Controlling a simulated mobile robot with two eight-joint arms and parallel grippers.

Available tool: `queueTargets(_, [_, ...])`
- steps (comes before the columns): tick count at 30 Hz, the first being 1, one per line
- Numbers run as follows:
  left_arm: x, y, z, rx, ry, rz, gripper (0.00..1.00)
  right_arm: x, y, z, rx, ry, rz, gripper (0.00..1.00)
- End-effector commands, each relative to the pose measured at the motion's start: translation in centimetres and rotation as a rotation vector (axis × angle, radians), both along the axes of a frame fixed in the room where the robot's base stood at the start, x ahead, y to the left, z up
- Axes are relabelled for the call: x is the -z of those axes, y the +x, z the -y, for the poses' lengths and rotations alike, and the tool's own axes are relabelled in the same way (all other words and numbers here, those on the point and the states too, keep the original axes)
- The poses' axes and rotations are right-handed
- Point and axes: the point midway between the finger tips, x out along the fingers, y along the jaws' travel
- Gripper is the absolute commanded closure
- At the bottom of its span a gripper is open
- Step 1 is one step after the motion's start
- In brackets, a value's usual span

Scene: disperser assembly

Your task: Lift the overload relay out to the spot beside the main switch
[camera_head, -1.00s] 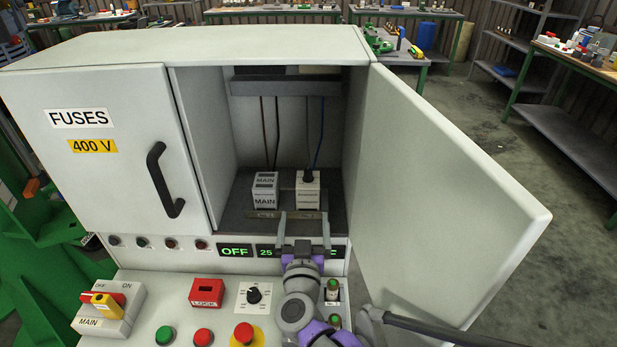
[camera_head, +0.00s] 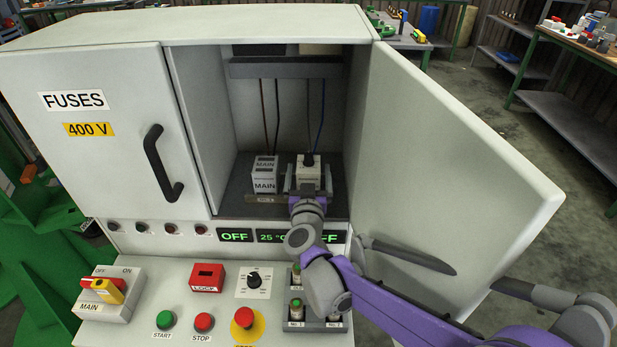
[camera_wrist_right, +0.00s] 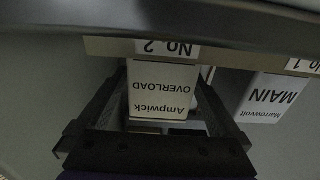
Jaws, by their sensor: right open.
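The overload relay (camera_head: 309,176) is a pale block with a dark knob on top, standing in the open cabinet bay. The main switch (camera_head: 103,289), red and yellow on a pale box, is at the console's left. My left gripper is not in view.
A block labelled MAIN (camera_head: 264,175) stands close left of the relay, at the "No. 1" tag. The cabinet door (camera_head: 450,150) stands open on the right. Red lock (camera_head: 207,277), buttons and a dial fill the console. Wires hang behind the relay.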

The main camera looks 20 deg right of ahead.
Motion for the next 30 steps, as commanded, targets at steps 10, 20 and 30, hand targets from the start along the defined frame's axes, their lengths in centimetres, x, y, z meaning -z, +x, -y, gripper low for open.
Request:
queueTargets(10, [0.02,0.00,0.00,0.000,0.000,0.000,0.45,0.00,0.41,0.19,-0.001,0.000,0.000,0.16])
queueTargets(20, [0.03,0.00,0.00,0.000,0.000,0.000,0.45,0.00,0.40,0.18,-0.001,0.000,0.000,0.76])
queueTargets(30, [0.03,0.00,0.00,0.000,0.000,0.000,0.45,-0.03,0.39,0.19,0.000,-0.001,0.000,1.00])
